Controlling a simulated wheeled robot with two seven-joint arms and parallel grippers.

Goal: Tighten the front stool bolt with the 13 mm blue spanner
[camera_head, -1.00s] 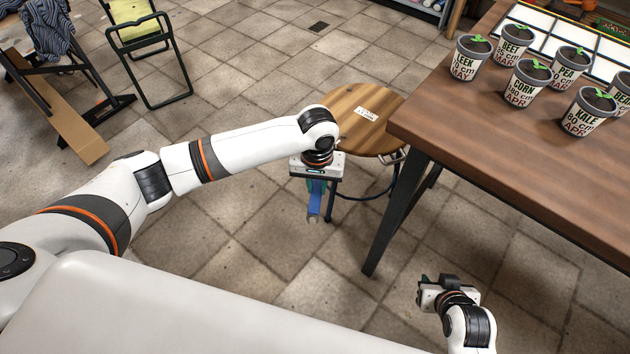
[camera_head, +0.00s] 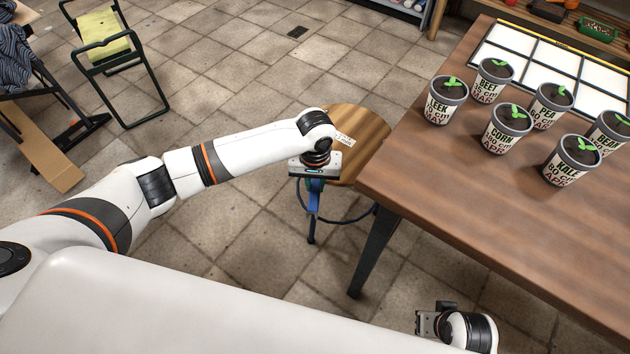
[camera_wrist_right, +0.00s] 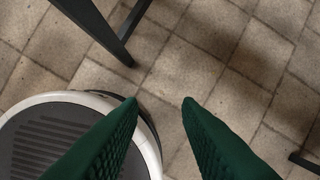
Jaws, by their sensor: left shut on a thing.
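In the head view the round wooden stool (camera_head: 362,138) stands beyond my left arm, with a white label on its seat. My left gripper (camera_head: 314,184) points down at the stool's near left side, in front of the seat. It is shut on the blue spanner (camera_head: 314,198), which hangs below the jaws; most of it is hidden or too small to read. The front bolt cannot be made out. My right gripper (camera_head: 424,323) is low at the bottom right. In the right wrist view its green fingers (camera_wrist_right: 160,100) are apart with only floor between them.
A wooden table (camera_head: 440,185) at the right holds several potted seedlings (camera_head: 507,128) and a white paned panel (camera_head: 555,68). Its dark leg (camera_head: 374,255) stands close to the stool. A folding chair (camera_head: 105,45) is at the upper left. Tiled floor between is clear.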

